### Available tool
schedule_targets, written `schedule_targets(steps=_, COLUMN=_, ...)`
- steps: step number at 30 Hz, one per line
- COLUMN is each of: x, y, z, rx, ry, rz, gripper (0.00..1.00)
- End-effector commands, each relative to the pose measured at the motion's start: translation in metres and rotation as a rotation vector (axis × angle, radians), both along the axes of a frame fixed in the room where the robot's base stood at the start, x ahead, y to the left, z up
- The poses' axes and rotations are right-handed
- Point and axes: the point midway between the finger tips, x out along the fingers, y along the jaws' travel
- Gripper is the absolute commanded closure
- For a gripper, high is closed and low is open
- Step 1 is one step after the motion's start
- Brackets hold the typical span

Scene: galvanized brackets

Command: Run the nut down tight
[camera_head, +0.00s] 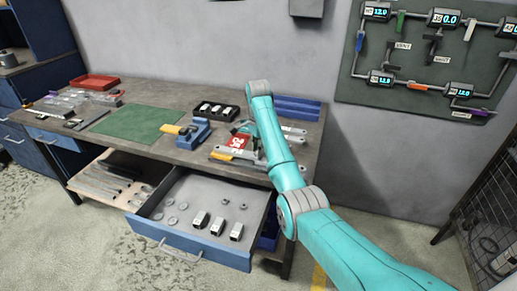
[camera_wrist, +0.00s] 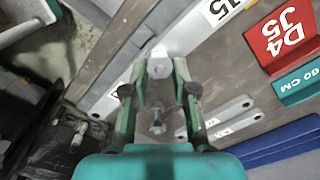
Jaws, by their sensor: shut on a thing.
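In the wrist view my gripper (camera_wrist: 160,73) has its two green fingers closed on a small pale metal piece, which looks like the nut (camera_wrist: 160,62). The nut is at the fingertips, over or against a long grey metal part (camera_wrist: 118,82); I cannot tell whether it touches or is threaded on. A small bolt-like metal piece (camera_wrist: 157,120) shows between the fingers, nearer the palm. In the head view my arm reaches over the right end of the bench, and the fingertips are too small and covered to make out.
An open drawer (camera_head: 205,250) with metal parts juts out in front.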

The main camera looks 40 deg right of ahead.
Motion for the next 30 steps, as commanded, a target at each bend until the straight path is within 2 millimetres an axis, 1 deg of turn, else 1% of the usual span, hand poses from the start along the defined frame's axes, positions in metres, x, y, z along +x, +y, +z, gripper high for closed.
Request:
schedule_targets(steps=1, x=0.0018, y=0.0050, z=-0.0015, rx=0.006, ry=-0.001, rz=-0.047, gripper=1.00)
schedule_targets(steps=7, x=0.0018, y=0.0051, z=-0.0018, rx=0.006, ry=0.000, rz=-0.232, gripper=1.00)
schedule_targets(steps=10, x=0.0018, y=0.0050, z=-0.0020, rx=0.006, ry=-0.001, rz=-0.266, gripper=1.00)
schedule_targets(steps=16, x=0.0018, y=0.0050, z=-0.0021, rx=0.006, ry=-0.001, rz=-0.269, gripper=1.00)
schedule_targets(steps=17, x=0.0018, y=0.0050, z=-0.0021, rx=0.006, ry=-0.001, rz=-0.269, gripper=0.69)
schedule_targets(steps=18, x=0.0016, y=0.0048, z=-0.0022, rx=0.006, ry=-0.001, rz=-0.269, gripper=0.59)
schedule_targets(steps=30, x=0.0005, y=0.0016, z=-0.0009, rx=0.003, ry=0.000, rz=-0.272, gripper=0.59)
